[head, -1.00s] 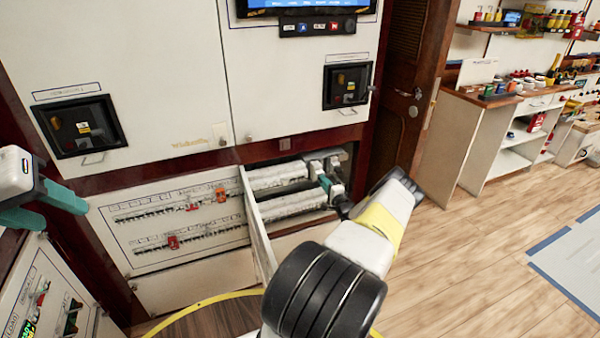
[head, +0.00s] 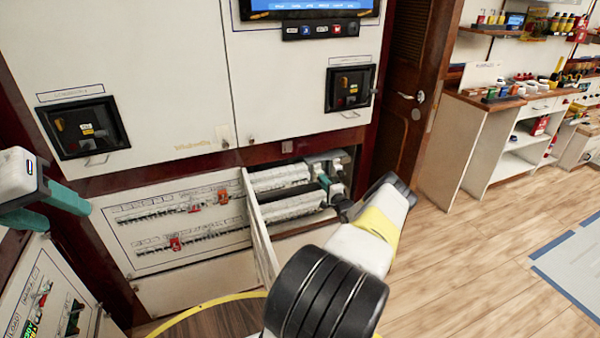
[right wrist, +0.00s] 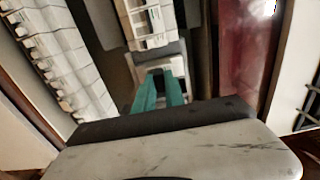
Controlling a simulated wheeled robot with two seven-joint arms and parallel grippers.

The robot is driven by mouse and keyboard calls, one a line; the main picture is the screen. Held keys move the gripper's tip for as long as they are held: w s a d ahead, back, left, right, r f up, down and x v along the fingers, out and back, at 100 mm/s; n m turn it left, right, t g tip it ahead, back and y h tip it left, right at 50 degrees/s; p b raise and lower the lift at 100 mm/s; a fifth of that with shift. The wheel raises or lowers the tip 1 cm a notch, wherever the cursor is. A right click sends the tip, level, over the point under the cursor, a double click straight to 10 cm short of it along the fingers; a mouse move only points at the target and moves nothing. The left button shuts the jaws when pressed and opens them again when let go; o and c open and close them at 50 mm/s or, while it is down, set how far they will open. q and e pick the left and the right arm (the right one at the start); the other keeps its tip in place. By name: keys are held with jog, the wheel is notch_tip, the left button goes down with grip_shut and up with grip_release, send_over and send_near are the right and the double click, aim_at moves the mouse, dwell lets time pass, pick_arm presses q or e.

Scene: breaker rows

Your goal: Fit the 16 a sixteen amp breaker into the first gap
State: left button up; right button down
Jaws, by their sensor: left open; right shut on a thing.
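My right gripper (head: 328,186) reaches into the open breaker compartment, at the right end of its rows. In the right wrist view its teal fingers (right wrist: 160,92) are shut on a pale breaker (right wrist: 173,66), partly hidden by the fingers. The breaker's rating cannot be read. Two rows of white breakers show in the head view, an upper row (head: 278,177) and a lower row (head: 292,205). In the right wrist view, one row (right wrist: 62,52) runs along the left and another (right wrist: 148,22) ends just beyond the held breaker. I cannot make out the first gap. My left gripper (head: 48,205) is open and empty at the left.
The compartment's open white door (head: 258,228) stands edge-on left of my right arm. A panel with small red and orange pieces (head: 175,222) is further left. A dark red post (right wrist: 243,50) is close right of my right gripper. A wooden door (head: 405,95) stands at the right.

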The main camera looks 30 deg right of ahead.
jog(key=shift+w, duration=0.3)
jog(key=c, duration=1.3)
grip_release()
jog(key=shift+s, duration=0.15)
jog(key=s, duration=0.7)
jog(key=shift+s+a, duration=0.25)
jog(key=shift+a, duration=0.15)
